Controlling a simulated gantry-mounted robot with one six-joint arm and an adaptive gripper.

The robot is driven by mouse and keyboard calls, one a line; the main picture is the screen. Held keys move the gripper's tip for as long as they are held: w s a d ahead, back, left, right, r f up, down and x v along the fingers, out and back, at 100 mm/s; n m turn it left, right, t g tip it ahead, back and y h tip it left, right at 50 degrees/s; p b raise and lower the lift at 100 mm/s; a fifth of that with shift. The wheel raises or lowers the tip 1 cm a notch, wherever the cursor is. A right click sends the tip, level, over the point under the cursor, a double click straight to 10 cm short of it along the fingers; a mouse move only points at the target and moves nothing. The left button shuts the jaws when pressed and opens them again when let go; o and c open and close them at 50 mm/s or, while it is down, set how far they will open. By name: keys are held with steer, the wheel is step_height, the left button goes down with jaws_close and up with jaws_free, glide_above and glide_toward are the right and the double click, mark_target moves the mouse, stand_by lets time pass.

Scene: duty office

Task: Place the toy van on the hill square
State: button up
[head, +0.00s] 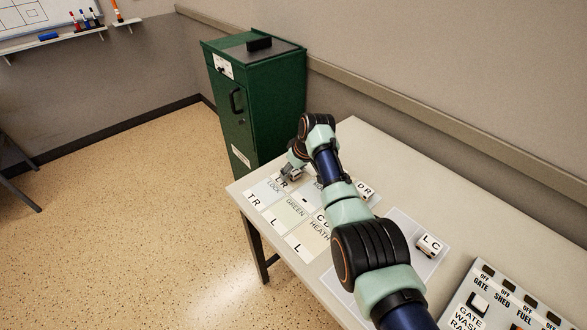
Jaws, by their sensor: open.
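A grid of labelled squares (295,209) lies on the table's far left part. I can read LOCK, GREEN and HEATH; other squares are partly hidden by my arm, and I cannot read a HILL label. A small white block-like toy marked LC (429,245) sits on a pale mat right of my arm. Another white piece marked DR (366,190) is at the grid's right side, partly behind my arm. I cannot tell which piece is the van. My gripper (291,174) is open, low over the grid's far corner near the LR marking; its fingertips are small and partly hidden.
The pale table (400,164) has free room along the wall side. A switch panel (505,305) with OFF labels lies at the lower right. A green cabinet (262,105) stands beyond the table's far end. My arm crosses the table and hides its middle.

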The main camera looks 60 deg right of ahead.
steer(key=p+v, duration=0.6)
steer(key=v, duration=0.6)
steer(key=shift+r, duration=0.15)
steer(key=w+a+f+n+t, duration=0.1)
steer(key=w+a, duration=0.3)
steer(key=a, duration=0.5)
steer(key=w+a+n+t, duration=0.15)
steer(key=w+a, duration=0.25)
steer(key=a, duration=0.6)
steer(key=w+a+f+t, duration=0.15)
steer(key=w+a, duration=0.25)
steer(key=a, duration=0.5)
steer(key=s+a+r+t, duration=0.1)
steer(key=s+a+r, duration=0.1)
steer(key=a, duration=0.6)
steer(key=s+a+r+n+t+y, duration=0.1)
steer(key=s+a+r+t, duration=0.1)
steer(key=s+a, duration=0.3)
steer(key=s+a+r+n+t, duration=0.1)
steer(key=s+a, duration=0.3)
steer(key=a, duration=0.7)
steer(key=shift+s+a+r+t+y, duration=0.25)
steer(key=shift+r+t+y, duration=0.15)
steer(key=shift+r, duration=0.35)
